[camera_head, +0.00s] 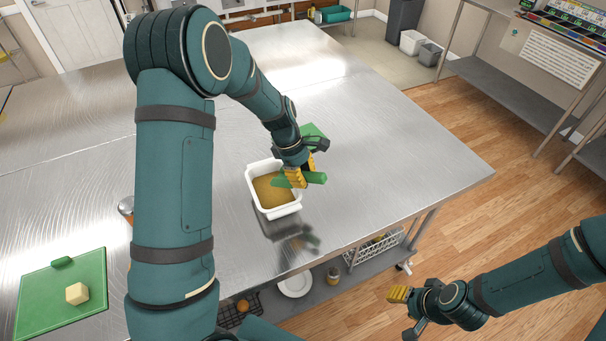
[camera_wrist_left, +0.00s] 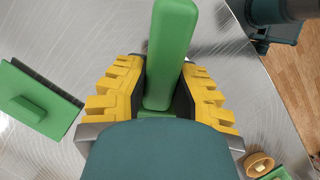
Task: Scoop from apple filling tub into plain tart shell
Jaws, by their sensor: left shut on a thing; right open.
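The white tub (camera_head: 249,178) of brown apple filling stands on the steel table in the head view. My left gripper (camera_head: 303,177) is shut on a green handle (camera_head: 315,178) at the tub's right rim. The handle (camera_wrist_left: 172,45) rises between the yellow fingers (camera_wrist_left: 158,95) in the left wrist view. My right gripper (camera_head: 405,310) is open and empty beyond the table's front edge.
The table's right part is clear.

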